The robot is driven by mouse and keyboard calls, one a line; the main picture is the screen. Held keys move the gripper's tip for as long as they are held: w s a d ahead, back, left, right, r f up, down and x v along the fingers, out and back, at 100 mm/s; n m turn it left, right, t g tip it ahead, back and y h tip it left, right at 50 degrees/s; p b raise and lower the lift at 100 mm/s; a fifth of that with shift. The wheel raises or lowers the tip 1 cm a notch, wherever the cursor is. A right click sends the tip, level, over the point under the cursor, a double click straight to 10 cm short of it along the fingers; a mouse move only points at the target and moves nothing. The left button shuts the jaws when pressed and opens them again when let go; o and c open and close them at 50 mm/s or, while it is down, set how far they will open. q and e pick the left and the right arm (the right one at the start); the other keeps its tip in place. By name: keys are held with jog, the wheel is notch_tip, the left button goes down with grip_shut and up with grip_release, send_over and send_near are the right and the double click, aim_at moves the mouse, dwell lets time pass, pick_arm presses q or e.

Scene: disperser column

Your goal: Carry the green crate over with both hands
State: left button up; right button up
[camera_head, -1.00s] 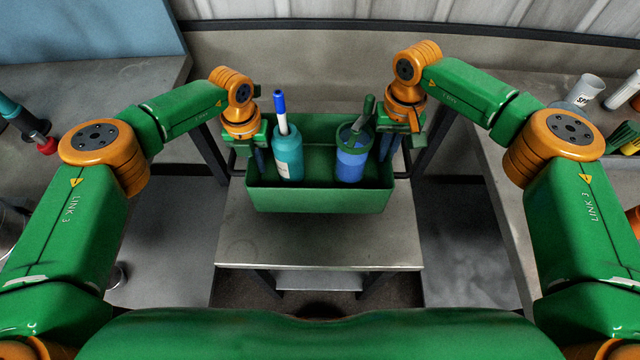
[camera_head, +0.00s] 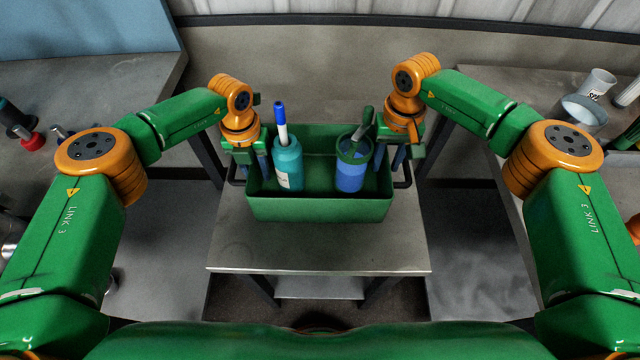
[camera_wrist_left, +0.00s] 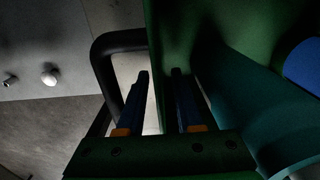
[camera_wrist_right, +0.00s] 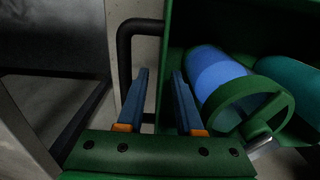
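The green crate (camera_head: 320,209) is upright over a small metal table (camera_head: 320,250); I cannot tell whether its base touches the tabletop. In it stand a teal bottle (camera_head: 288,165) with a blue-capped marker and a blue cup (camera_head: 351,172) with a green rim and a tool. My left gripper (camera_wrist_left: 160,75) is shut on the crate's left wall, one finger inside and one outside, beside a black side handle (camera_wrist_left: 105,60). My right gripper (camera_wrist_right: 160,72) is shut on the right wall in the same way, beside the other handle (camera_wrist_right: 124,50). The fingertips are partly hidden in the head view.
A left bench (camera_head: 90,85) holds red and dark tools. A right bench (camera_head: 500,85) holds a glass container (camera_head: 583,112), a white cup (camera_head: 598,82) and other items. The table's front part is bare. Low grey surfaces lie on both sides of it.

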pick_arm(q)
notch_tip(320, 180, up, 11)
jog(key=shift+r, duration=0.1)
pick_arm(e)
jog(key=shift+r, duration=0.1)
notch_tip(320, 180, up, 12)
